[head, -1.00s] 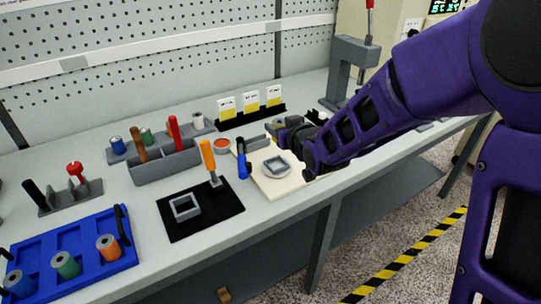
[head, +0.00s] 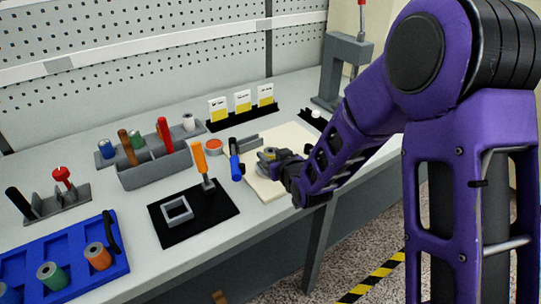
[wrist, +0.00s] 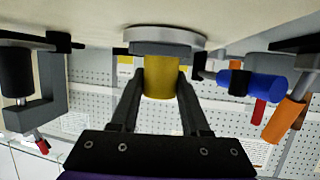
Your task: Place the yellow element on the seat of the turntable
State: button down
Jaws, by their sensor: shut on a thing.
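The yellow element (wrist: 160,78) is a short cylinder, held between the two fingers of my gripper (wrist: 159,88) in the wrist view. My gripper (head: 274,160) is low over the pale board in the head view and largely hides the turntable there. In the wrist view, which is upside down, the turntable (wrist: 190,38) is a round grey disc with a darker grey block, its seat (wrist: 150,48), at its middle. The element's end lines up with the seat and looks very close to it. I cannot tell whether they touch.
The pale board (head: 262,190) lies near the bench's front edge. A blue-handled tool (head: 235,160) and a black mat (head: 215,222) with an orange-handled tool (head: 200,160) are to the left. A grey press (head: 341,75) stands behind right.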

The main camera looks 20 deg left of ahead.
jog(key=shift+f, duration=0.1)
jog(key=shift+c, duration=1.9)
grip_release()
jog(key=shift+r, duration=0.35)
jog(key=v, duration=1.2)
jog(key=shift+f, duration=0.15)
